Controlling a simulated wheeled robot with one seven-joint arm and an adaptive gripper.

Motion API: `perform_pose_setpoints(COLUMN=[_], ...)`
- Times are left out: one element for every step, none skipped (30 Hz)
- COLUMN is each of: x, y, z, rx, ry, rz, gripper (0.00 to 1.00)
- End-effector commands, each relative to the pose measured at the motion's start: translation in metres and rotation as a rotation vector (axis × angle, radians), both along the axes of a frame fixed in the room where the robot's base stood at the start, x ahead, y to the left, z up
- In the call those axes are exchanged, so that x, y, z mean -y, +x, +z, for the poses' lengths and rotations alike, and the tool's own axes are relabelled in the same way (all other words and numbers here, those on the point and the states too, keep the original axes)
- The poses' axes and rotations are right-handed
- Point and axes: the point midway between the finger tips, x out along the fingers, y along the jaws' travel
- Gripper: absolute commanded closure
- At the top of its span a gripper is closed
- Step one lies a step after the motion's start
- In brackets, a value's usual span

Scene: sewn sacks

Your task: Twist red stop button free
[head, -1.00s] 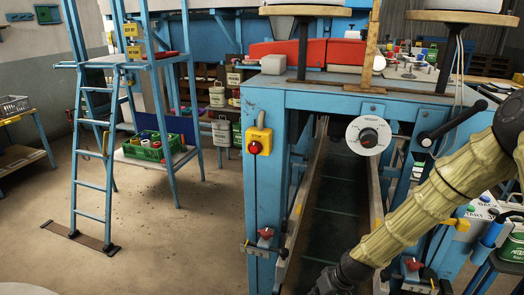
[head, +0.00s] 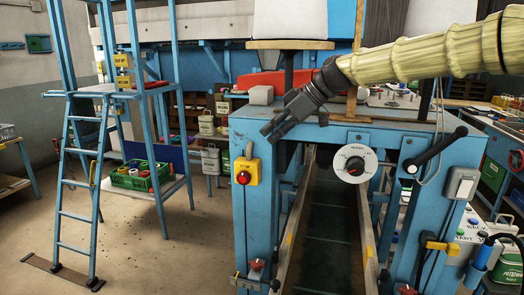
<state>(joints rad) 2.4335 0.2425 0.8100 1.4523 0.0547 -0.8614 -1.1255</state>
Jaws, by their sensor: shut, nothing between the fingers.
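The red stop button (head: 243,177) sits on the front of a yellow box (head: 254,168), which is fixed to the left blue post of the machine frame. The button is in plain view with nothing touching it. My gripper (head: 268,132) is dark grey and shut, with nothing in it. It hangs in front of the frame's top beam, above and to the right of the button in the picture, apart from it. The fingers point down and to the left. My arm comes in from the upper right in a pale yellow sleeve.
A white dial (head: 355,164) and a black lever (head: 436,150) are on the frame to the right. A conveyor channel (head: 325,235) runs under the beam. Red knobs (head: 256,265) sit lower on the posts.

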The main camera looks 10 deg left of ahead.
Motion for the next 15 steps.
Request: perform_pose_setpoints(x=[-0.004, -0.007, -0.011, -0.014, -0.018, -0.022, -0.026, -0.03, -0.034, -0.038, -0.041, -0.046, -0.05, -0.053, -0.058], y=[-0.001, -0.001, -0.001, -0.001, 0.0, 0.0, 0.0, 0.0, 0.0, 0.001, 0.001, 0.001, 0.001, 0.001, 0.001], z=[-0.003, -0.006, -0.01, -0.013, -0.016, -0.021, -0.025, -0.028, -0.032, -0.036, -0.04, -0.045, -0.048, -0.051, -0.056], rx=[-0.003, -0.003, -0.003, -0.003, -0.004, -0.004, -0.004, -0.004, -0.004, -0.005, -0.005, -0.005, -0.004, -0.004, -0.004], ry=[-0.003, -0.003, -0.003, -0.003, -0.004, -0.003, -0.003, -0.004, -0.003, -0.003, -0.003, -0.003, -0.003, -0.004, -0.004], rz=[0.001, 0.001, 0.001, 0.001, 0.001, 0.001, 0.001, 0.001, 0.0, -0.001, -0.001, -0.001, -0.001, 0.0, 0.0], gripper=[1.0, 1.0, 1.0, 1.0, 1.0, 1.0, 1.0, 1.0, 1.0, 1.0, 1.0, 1.0, 1.0, 1.0, 1.0])
